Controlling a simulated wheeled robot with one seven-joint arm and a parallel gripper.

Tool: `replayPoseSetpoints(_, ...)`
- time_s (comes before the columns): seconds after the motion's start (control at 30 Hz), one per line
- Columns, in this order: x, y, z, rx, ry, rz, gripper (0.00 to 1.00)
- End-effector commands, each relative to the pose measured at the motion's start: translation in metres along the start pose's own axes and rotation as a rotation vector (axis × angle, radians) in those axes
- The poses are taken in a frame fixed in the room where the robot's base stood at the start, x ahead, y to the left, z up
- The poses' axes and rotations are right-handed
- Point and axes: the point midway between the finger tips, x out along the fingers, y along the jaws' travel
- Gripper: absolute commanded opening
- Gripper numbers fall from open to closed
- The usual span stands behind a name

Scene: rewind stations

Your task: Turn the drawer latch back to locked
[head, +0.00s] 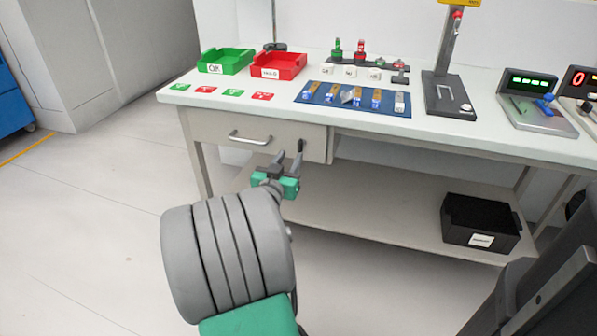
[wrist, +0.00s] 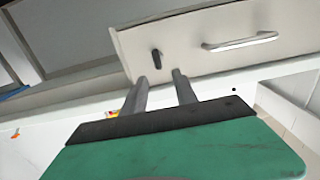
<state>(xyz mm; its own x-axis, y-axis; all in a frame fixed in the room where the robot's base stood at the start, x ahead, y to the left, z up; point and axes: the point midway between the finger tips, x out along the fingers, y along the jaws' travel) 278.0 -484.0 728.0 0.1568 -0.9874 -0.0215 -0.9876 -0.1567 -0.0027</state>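The drawer (head: 225,128) under the bench top looks shut, with a metal bar handle (head: 250,137). The drawer latch (head: 301,146) is a small dark lever near the right end of the drawer front. In the wrist view the latch (wrist: 157,62) stands nearly upright, its lower end leaning slightly right. My gripper (head: 290,154) is in front of it. In the wrist view my gripper (wrist: 159,76) is open, with nothing between its fingers. The latch shows just beyond the fingertips, between them in the picture; I cannot tell whether either finger touches it.
The handle (wrist: 240,41) is right of the fingers in the wrist view. The bench top holds a green tray (head: 226,60), a red tray (head: 278,65) and a blue mat (head: 340,105) with parts. A black bin (head: 482,222) sits on the lower shelf. The floor at left is clear.

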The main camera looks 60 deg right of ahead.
Motion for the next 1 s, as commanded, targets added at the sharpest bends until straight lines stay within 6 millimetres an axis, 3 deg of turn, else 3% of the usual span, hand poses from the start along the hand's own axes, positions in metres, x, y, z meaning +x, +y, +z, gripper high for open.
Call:
replayPoseSetpoints(0.17,0.018,0.005,-0.002,-0.001,0.024,0.006,0.35)
replayPoseSetpoints(0.5,0.075,0.004,-0.003,-0.002,0.022,0.003,0.35)
replayPoseSetpoints(0.8,0.080,0.003,-0.004,-0.003,0.022,0.001,0.35)
replayPoseSetpoints(1.0,0.079,0.003,-0.004,-0.003,0.021,0.001,0.18)
